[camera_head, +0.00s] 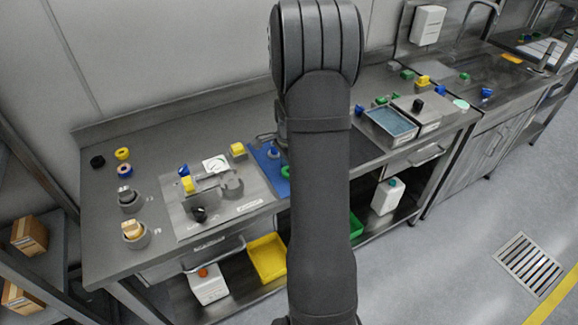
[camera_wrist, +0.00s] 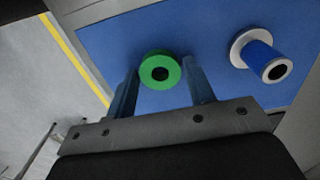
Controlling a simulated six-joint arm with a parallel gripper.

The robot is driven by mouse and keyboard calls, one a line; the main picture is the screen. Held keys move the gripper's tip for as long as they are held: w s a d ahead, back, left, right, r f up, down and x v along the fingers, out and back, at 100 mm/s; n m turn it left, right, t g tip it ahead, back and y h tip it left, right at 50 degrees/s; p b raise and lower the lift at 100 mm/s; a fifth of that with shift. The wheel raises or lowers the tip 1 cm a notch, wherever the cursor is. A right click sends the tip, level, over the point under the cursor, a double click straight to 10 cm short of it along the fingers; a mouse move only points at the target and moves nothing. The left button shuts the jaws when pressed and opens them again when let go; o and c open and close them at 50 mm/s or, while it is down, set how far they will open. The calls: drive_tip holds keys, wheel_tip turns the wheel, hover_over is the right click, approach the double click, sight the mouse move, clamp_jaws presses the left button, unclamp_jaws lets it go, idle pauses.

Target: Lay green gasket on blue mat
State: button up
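The green gasket (camera_wrist: 146,79) is a ring with a dark centre hole in the wrist view. My gripper (camera_wrist: 160,70) has one finger at each side of it, and both fingertips appear to meet its rim. The blue mat (camera_wrist: 205,25) fills the view behind the gasket; whether the gasket touches it, I cannot tell. In the head view the mat (camera_head: 284,188) lies on the counter, partly hidden by my arm.
A blue spool-like part (camera_wrist: 260,58) with a white flange is on the mat, right of the gasket. The mat's edge lies to the left, with the floor beyond. In the head view a machine plate (camera_head: 185,222) with several parts is left of the mat; a blue-lined tray (camera_head: 392,145) is to the right.

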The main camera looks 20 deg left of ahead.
drive_tip(key=shift+o, duration=1)
drive_tip(key=shift+r, duration=0.1)
wheel_tip(320, 180, up, 12)
drive_tip(key=shift+r, duration=0.1)
wheel_tip(320, 180, down, 12)
drive_tip(key=shift+f, duration=0.1)
drive_tip(key=shift+w+r, duration=0.1)
drive_tip(key=shift+r, duration=1.8)
